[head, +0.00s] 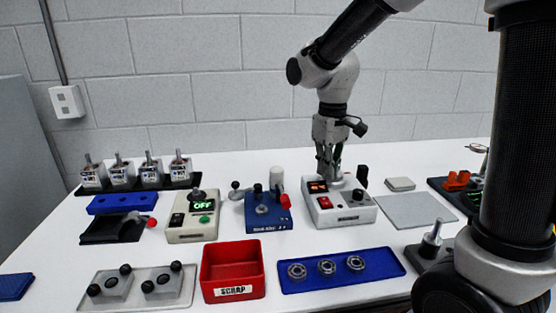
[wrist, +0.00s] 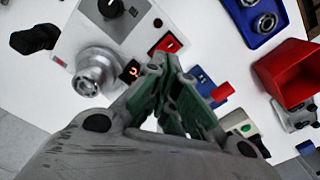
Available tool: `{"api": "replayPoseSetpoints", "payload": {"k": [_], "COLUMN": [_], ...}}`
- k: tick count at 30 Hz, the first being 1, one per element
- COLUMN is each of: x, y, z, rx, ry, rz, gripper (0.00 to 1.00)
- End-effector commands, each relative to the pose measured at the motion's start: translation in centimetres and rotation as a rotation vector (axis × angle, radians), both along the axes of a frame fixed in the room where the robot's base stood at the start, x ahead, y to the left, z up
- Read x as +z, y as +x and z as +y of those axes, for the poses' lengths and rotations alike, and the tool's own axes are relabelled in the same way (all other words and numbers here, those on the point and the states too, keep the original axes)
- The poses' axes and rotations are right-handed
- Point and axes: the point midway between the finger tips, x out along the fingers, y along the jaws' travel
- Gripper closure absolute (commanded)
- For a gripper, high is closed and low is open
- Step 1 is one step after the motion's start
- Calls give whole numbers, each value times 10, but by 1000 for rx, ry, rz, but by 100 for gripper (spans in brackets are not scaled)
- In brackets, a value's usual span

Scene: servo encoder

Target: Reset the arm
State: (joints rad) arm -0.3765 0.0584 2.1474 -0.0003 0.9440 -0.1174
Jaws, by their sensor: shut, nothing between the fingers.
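My gripper (head: 328,172) hangs pointing down at the back of the table, over or just behind a white box with a red display (head: 336,205); I cannot tell the exact gap. Its fingers are shut and hold nothing. In the wrist view the gripper (wrist: 172,68) shows its green-padded fingers close together, with the white box (wrist: 125,25) beyond them. That box carries a round metal fitting, a red switch and a black knob. My arm reaches in from the upper right and bends down at the wrist.
A blue press (head: 267,212), an OFF-display box (head: 192,222) and several motors on a black rack (head: 138,185) stand left. A red scrap bin (head: 232,270) and a blue bearing tray (head: 300,285) are in front. A grey mat (head: 416,210) lies right. Above the table is clear.

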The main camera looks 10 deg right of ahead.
Motion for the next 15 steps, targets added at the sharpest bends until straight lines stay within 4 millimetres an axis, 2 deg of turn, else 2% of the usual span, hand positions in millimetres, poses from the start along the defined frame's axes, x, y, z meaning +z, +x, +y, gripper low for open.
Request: {"api": "replayPoseSetpoints", "payload": {"k": [1,3,15], "x": [-7,-6,48], "y": [-10,-30,-146], "z": [-4,-14,-111], "rx": [-12,-43,-341], "ry": [-10,-13,60], "rz": [24,33,-177], "gripper": [100,100,100]}}
